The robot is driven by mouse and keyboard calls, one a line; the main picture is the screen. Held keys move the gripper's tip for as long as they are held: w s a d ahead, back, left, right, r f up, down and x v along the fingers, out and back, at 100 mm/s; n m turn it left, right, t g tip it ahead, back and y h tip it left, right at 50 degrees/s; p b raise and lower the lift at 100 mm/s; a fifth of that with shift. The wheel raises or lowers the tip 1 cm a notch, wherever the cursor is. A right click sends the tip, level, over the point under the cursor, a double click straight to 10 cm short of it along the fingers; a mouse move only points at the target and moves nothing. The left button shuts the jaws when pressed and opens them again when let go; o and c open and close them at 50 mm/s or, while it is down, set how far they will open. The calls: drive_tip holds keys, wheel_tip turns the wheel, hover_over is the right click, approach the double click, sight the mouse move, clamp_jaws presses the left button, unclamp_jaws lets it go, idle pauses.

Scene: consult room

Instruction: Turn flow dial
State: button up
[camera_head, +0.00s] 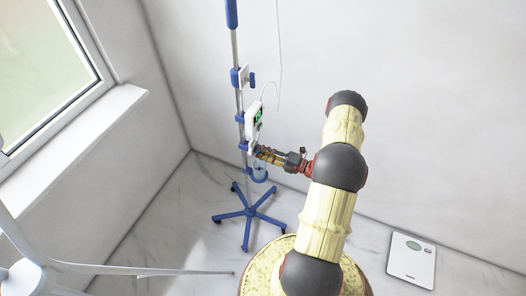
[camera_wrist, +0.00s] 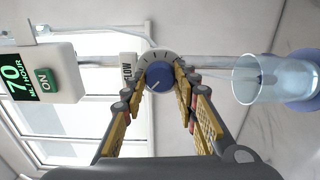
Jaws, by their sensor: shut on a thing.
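The flow dial (camera_wrist: 159,76) is a round blue knob with a white pointer line, in front of a pale round scale plate, with a "FLOW" label (camera_wrist: 127,70) beside it in the wrist view. In the head view my gripper (camera_head: 258,152) reaches the pole from the right, and the dial is too small to make out there. The pump box (camera_wrist: 42,76) reads "70 mL/hour" with a green "ON" switch; it also shows in the head view (camera_head: 254,121).
The metal pole (camera_head: 239,100) stands on a blue star-shaped base (camera_head: 247,214). A clear cup in a blue holder (camera_wrist: 262,80) is close to the right finger. A window (camera_head: 45,65) is at left, and a white scale (camera_head: 411,260) lies on the floor at right.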

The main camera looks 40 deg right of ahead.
drive_tip(key=shift+m, duration=0.3)
drive_tip(key=o, duration=1.1)
drive_tip(key=shift+o, duration=0.3)
drive_tip(key=v, duration=1.2)
